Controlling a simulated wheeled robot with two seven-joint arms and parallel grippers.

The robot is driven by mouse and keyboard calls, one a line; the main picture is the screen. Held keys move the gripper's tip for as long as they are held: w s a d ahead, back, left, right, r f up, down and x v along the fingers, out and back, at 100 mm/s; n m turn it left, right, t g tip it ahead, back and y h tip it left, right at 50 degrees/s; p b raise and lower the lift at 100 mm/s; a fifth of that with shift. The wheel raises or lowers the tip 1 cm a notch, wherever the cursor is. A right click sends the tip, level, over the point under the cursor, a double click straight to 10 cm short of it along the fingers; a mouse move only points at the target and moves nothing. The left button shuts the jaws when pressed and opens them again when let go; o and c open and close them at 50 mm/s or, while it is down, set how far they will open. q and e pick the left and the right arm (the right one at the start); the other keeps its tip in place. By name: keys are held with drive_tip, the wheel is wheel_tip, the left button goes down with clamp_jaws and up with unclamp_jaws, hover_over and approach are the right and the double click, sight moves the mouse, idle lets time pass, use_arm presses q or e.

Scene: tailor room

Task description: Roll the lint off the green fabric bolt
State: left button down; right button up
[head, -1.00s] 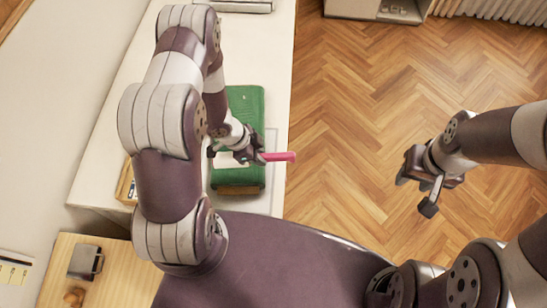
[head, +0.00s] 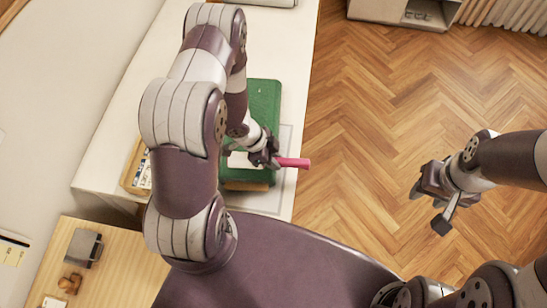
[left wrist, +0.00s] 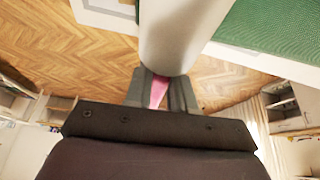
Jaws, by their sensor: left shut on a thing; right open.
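The green fabric bolt (head: 264,98) lies on the white counter in the head view, partly hidden behind my left arm. Its green cloth also shows at the upper right of the left wrist view (left wrist: 275,22). My left gripper (head: 268,160) is over the near part of the bolt, shut on the lint roller's pink handle (head: 294,163), which sticks out to the right. The white roller head (left wrist: 178,35) fills the top middle of the left wrist view. I cannot tell whether it touches the cloth. My right gripper (head: 428,208) is open and empty above the floor. No lint is discernible.
The white counter (head: 125,125) runs along the left wall. A wooden box (head: 136,172) stands left of the bolt. A wooden table (head: 110,255) at the lower left holds a grey metal object (head: 84,247) and small items. Open parquet floor (head: 390,90) lies to the right.

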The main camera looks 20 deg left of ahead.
use_arm(q)
drive_tip(key=shift+f+b, duration=1.15)
drive_tip(key=shift+f, duration=0.35)
idle(0.6)
drive_tip(key=shift+w+a+r+p, duration=0.15)
drive_tip(key=shift+w+r+p, duration=0.15)
drive_tip(key=shift+p, duration=0.25)
drive_tip(key=shift+w+a+p, duration=0.1)
drive_tip(key=shift+w+p, duration=0.25)
drive_tip(key=shift+p, duration=0.05)
drive_tip(key=shift+w+a+f+p, duration=0.1)
drive_tip(key=shift+w+a+p, duration=0.1)
drive_tip(key=shift+w, duration=0.15)
drive_tip(key=shift+w+a+p, duration=0.1)
drive_tip(key=shift+w+p, duration=0.1)
drive_tip(key=shift+w, duration=0.1)
drive_tip(key=shift+w+f, duration=0.1)
drive_tip(key=shift+w, duration=0.05)
